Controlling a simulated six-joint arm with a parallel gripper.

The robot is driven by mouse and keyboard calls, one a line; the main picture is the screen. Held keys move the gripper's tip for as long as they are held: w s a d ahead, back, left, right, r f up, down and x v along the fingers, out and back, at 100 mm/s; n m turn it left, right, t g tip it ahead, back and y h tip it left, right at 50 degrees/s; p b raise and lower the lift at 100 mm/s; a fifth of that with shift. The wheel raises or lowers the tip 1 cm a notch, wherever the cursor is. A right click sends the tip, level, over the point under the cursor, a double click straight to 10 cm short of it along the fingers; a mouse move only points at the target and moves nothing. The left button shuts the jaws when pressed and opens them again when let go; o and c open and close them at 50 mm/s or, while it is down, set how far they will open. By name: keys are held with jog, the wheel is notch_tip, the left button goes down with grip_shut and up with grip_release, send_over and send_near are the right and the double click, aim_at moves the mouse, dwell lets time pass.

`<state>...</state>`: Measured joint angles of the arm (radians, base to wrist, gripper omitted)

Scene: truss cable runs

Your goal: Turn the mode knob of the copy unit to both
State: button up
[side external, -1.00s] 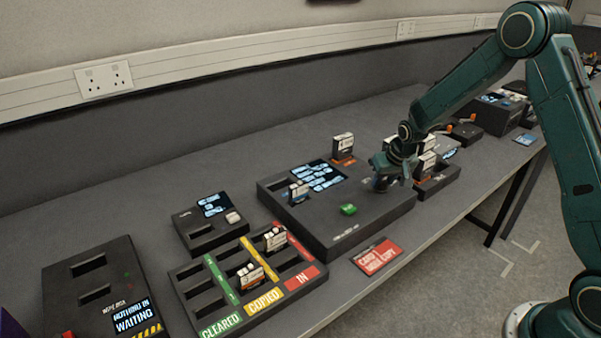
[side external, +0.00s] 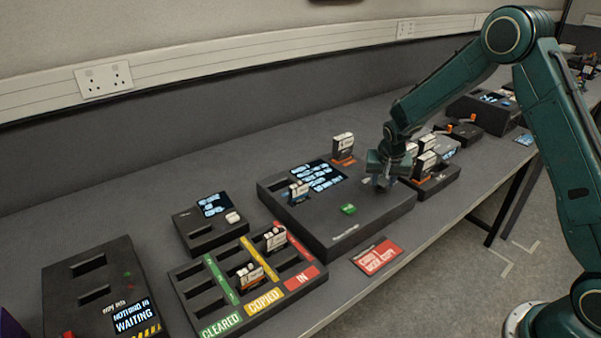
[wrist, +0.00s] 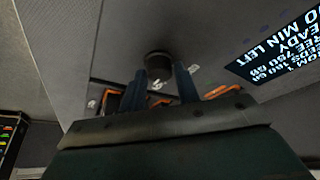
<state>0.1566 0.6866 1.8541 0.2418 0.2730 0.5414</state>
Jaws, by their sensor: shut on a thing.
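The copy unit (side external: 330,231) is the large dark box in the middle of the side view. It has a lit screen (side external: 318,176), a green button (side external: 348,209) and a card standing in a slot (side external: 299,193). My gripper (side external: 383,184) points down at the right part of its top. In the wrist view the dark round mode knob (wrist: 158,60) sits between the tips of my two fingers (wrist: 160,76), which are shut on it. In the side view the gripper hides the knob. The knob's pointer and mode marks are not readable.
A sorting tray (side external: 205,299) with red, yellow and green lanes holds two cards. A red card sign (side external: 378,254) lies at the table's front edge. Cards stand in a holder (side external: 437,182) just right of my gripper, and another card (side external: 343,147) stands behind the unit.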

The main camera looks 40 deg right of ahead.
jog(key=o, duration=1)
jog(key=shift+c, duration=0.2)
jog(key=shift+r, duration=0.1)
jog(key=v, duration=1.3)
jog(key=shift+r, duration=0.3)
jog(key=shift+s, duration=0.15)
